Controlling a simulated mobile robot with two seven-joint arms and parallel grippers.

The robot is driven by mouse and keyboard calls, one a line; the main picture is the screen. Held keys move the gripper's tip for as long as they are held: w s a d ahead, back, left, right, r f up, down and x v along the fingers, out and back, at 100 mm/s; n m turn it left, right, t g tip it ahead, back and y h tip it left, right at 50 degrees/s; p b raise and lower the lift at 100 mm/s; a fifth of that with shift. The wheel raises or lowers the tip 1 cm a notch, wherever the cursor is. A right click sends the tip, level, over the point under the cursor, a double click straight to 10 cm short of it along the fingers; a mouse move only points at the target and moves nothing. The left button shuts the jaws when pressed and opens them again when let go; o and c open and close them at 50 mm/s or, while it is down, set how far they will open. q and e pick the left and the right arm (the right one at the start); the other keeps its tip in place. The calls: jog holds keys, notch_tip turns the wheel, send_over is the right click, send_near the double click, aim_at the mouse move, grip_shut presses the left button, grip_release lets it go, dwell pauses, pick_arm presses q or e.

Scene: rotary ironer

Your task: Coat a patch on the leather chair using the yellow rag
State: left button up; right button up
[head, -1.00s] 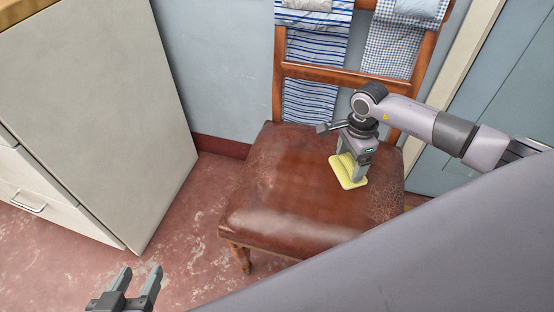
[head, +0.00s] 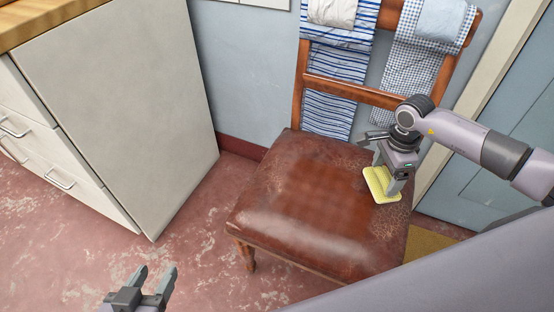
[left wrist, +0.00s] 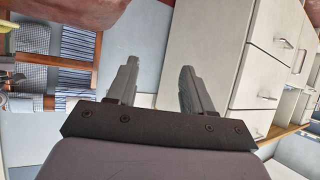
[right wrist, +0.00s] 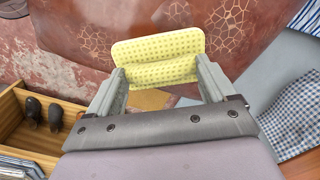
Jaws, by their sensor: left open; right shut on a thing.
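The leather chair (head: 300,226) stands in the middle of the head view, with a brown seat that is cracked and pale at its edges. A smoother, redder, evenly coloured area (head: 322,192) covers the seat's middle. My right gripper (head: 388,186) is shut on the yellow rag (head: 377,186) at the right part of the seat; the rag looks to lie on the leather. In the right wrist view the dotted rag (right wrist: 158,58) is between the fingertips, beside cracked leather. My left gripper (head: 153,284) is open and empty above the floor at the lower left.
Striped (head: 332,98) and checked (head: 415,70) cloths hang over the chair's wooden back. A white cabinet (head: 120,110) with drawers stands to the left. Red worn floor (head: 195,250) is free between cabinet and chair. An open wooden drawer (right wrist: 40,140) shows in the right wrist view.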

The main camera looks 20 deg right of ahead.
notch_tip(320, 180, up, 4)
jog(key=shift+f+p, duration=0.25)
jog(key=shift+p, duration=0.8)
jog(key=shift+r+p, duration=0.3)
jog(key=shift+r, duration=0.15)
pick_arm(q)
jog(key=shift+n+g+y, duration=0.4)
jog(key=shift+y, duration=0.2)
jog(key=a, duration=0.1)
jog(key=s+a+f, duration=0.1)
jog(key=s+a, duration=0.1)
jog(key=shift+s+a+f, duration=0.1)
jog(key=shift+f, duration=0.2)
jog(key=shift+d, duration=0.2)
pick_arm(e)
jog(key=shift+a+r, duration=0.1)
